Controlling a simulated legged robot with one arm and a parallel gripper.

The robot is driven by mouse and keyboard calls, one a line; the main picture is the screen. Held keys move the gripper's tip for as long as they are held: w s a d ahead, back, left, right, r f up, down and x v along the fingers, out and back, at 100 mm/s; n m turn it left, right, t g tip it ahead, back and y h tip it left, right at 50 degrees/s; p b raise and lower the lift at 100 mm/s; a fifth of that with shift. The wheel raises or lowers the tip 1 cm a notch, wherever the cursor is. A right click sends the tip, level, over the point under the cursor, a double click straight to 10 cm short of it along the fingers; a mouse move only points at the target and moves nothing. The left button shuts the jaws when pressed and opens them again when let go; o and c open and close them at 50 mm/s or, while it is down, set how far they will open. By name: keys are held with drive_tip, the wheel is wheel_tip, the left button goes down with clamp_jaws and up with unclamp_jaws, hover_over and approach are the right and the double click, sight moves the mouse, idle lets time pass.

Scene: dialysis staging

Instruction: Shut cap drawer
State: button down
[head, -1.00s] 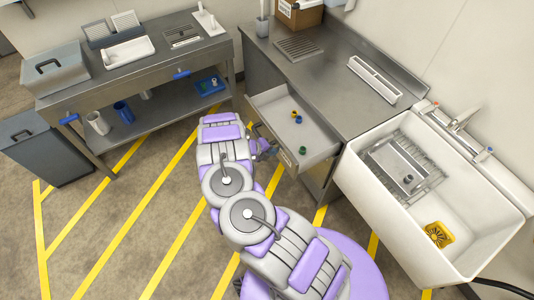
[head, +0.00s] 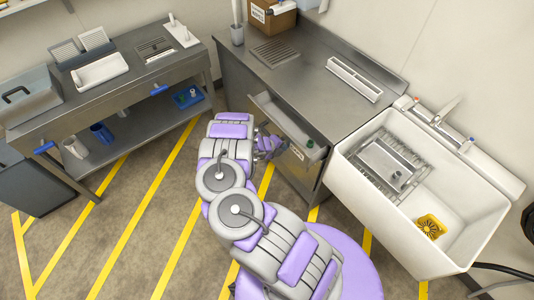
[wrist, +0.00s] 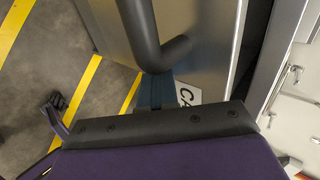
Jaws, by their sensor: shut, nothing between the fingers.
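The cap drawer (head: 295,132) is in the steel counter, left of the sink. It stands slightly open, with a narrow strip of its inside showing and a green cap (head: 310,144) near its right end. My gripper (head: 270,147) is shut and empty at the drawer's front, beside its handle. In the wrist view the steel drawer front (wrist: 205,45) fills the upper middle, with a dark curved handle (wrist: 143,35) before it and a white label (wrist: 188,96) partly hidden by my gripper. Whether the fingers touch the front is unclear.
The steel counter (head: 310,85) runs above the drawer, with a cardboard box (head: 272,20) at the back. A white sink (head: 440,255) is to the right. A steel bench (head: 110,85) is at left. The striped floor (head: 120,220) between is clear.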

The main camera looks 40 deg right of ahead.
drive_tip(key=b, duration=0.5)
hover_over(300, 137)
drive_tip(key=s+a, duration=0.3)
drive_tip(key=shift+a+f, duration=0.1)
drive_tip(key=shift+a, duration=0.05)
